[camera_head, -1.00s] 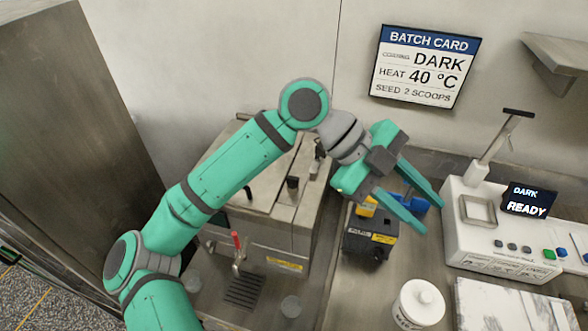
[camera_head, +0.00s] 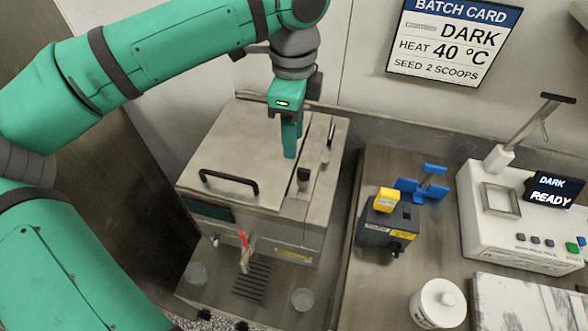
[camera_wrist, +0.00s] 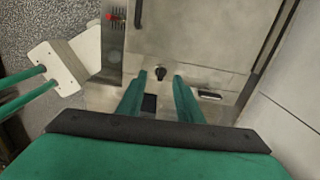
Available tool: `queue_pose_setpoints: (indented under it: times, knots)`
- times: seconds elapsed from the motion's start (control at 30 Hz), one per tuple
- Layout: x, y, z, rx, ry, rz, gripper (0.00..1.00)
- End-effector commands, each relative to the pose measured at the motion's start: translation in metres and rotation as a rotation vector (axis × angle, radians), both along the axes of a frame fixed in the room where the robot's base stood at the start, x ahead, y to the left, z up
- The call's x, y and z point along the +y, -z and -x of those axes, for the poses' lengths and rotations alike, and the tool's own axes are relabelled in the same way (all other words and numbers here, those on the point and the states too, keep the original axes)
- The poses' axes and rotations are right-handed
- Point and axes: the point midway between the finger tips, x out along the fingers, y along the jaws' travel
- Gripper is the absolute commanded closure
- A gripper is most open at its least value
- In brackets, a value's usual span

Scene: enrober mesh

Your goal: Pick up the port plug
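The likely port plug is a small black knob (camera_head: 304,178) standing upright on the steel machine's lid, beside a long dark seam. In the wrist view the black knob (camera_wrist: 160,72) shows between and just beyond my fingertips. My gripper (camera_head: 290,156) points down over the lid, just behind and left of the knob in the head view. In the wrist view my gripper (camera_wrist: 161,76) has its two fingers apart with nothing held. The head view sees the fingers nearly edge-on. I cannot tell the exact height of the tips above the knob.
The lid has a black handle (camera_head: 229,182) at left and an upright metal fitting (camera_head: 330,137) at right. A red-levered tap (camera_head: 244,246) is on the machine's front. A dark box (camera_head: 388,230), white jar (camera_head: 438,303) and white device (camera_head: 508,238) stand on the right counter.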

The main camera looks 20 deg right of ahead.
Motion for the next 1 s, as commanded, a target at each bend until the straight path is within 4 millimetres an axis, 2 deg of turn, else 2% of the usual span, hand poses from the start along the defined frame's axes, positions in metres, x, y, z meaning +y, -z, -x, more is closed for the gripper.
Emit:
queue_pose_setpoints:
  times: [0.1,0.3,0.47,0.73,1.0]
  knots:
    - [-0.015,0.020,0.005,0.003,0.031,0.003,0.67]
    - [-0.025,0.037,0.008,0.001,0.049,0.004,0.67]
    - [-0.024,0.048,0.007,0.003,0.045,0.004,0.67]
    - [-0.017,0.083,0.003,0.004,0.027,0.004,0.67]
    - [-0.017,0.091,0.002,0.001,0.025,0.004,0.67]
